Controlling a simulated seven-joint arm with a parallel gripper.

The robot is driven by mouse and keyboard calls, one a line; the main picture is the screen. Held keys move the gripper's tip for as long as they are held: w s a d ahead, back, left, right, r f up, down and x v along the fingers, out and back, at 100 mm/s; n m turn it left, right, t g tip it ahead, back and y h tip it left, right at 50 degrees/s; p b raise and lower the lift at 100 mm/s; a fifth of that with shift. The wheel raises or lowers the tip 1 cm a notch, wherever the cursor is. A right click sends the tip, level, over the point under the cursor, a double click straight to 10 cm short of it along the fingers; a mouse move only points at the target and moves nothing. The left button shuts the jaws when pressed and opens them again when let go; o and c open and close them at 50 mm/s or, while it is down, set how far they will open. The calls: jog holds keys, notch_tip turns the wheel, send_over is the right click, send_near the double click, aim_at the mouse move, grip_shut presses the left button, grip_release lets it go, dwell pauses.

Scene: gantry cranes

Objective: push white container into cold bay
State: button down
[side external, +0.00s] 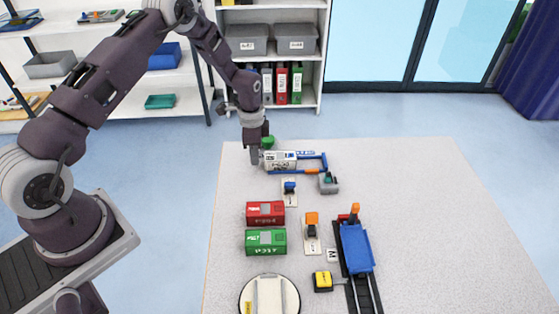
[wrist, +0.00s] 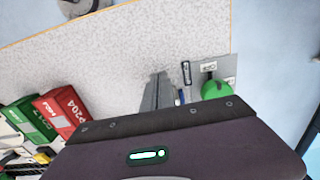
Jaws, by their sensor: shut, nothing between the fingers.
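The white container (side external: 281,161) lies on the mat with dark markings on its side. To its right is a blue open-sided frame (side external: 324,162), which looks like the cold bay. The container's right end reaches the frame's left part; I cannot tell how far inside it is. My gripper (side external: 254,157) points down, shut and empty, just left of the container's left end. I cannot tell whether they touch. In the wrist view, my shut fingers (wrist: 158,91) show above the gripper body, which hides the container and the bay.
A green button (wrist: 215,89) on a grey plate (wrist: 222,68) is beside my fingers. Red (side external: 265,213) and green (side external: 266,242) containers stand nearer the camera. A grey box (side external: 328,183) sits by the frame's near right corner.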

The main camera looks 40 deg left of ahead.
aim_at(283, 155)
jog(key=shift+w+d, duration=3.3)
jog(key=shift+s+a, duration=0.4)
jog(key=shift+a, duration=0.05)
jog(key=shift+r, duration=3.5)
jog(key=shift+r, duration=0.1)
jog(key=s+d+r+n+t, duration=0.1)
jog(key=s+r+n+t, duration=0.1)
jog(key=s+r, duration=0.8)
jog(key=s+d+r+n+t, duration=0.15)
jog(key=s+r, duration=0.25)
jog(key=r, duration=1.2)
jog(key=s+d+r+n+t, duration=0.1)
jog(key=s+n, duration=0.4)
jog(key=s, duration=1.7)
jog(key=shift+d+r+t, duration=0.15)
jog(key=shift+r+t, duration=0.3)
jog(key=shift+t, duration=0.1)
